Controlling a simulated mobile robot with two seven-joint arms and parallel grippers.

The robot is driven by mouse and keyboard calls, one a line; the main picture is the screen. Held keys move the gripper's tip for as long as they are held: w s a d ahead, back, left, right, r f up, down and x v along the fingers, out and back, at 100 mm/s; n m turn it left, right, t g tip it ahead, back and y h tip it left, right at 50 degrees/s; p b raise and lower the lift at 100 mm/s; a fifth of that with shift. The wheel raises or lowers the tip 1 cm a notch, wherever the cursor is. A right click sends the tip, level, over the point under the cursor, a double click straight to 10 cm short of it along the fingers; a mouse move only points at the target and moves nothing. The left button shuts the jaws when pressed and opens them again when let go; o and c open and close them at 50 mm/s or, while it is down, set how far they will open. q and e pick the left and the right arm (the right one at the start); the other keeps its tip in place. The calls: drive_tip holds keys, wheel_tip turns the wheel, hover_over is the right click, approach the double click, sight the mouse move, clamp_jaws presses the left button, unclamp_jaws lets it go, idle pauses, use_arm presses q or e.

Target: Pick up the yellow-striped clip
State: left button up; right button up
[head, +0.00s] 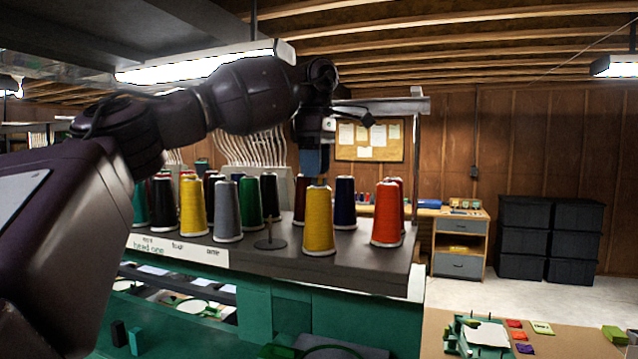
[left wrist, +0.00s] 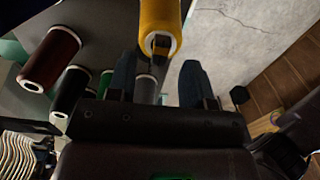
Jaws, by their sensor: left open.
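My left gripper (head: 314,174) points down just above the top of a front yellow thread cone (head: 319,222) on the rack's dark top. In the left wrist view, the two dark fingers of my left gripper (left wrist: 159,62) are apart with nothing held between them. The yellow cone (left wrist: 160,15) shows ahead of the gap. At its white-rimmed end is a small dark piece with some yellow (left wrist: 161,45); it may be the yellow-striped clip, but it is too small to be sure. In the head view the fingers hide this spot. My right gripper is not in view.
An orange-red cone (head: 387,214) stands close right of the yellow one, and a navy cone (head: 345,203) behind it. A grey cone (head: 227,212) and several others stand left. An empty spindle (head: 269,236) is nearby. A table with small coloured items (head: 541,328) is lower right.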

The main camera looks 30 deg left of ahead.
use_arm(q)
drive_tip(key=shift+a+f, duration=0.1)
drive_tip(key=shift+f, duration=0.85)
clamp_jaws()
wheel_tip(320, 180, up, 10)
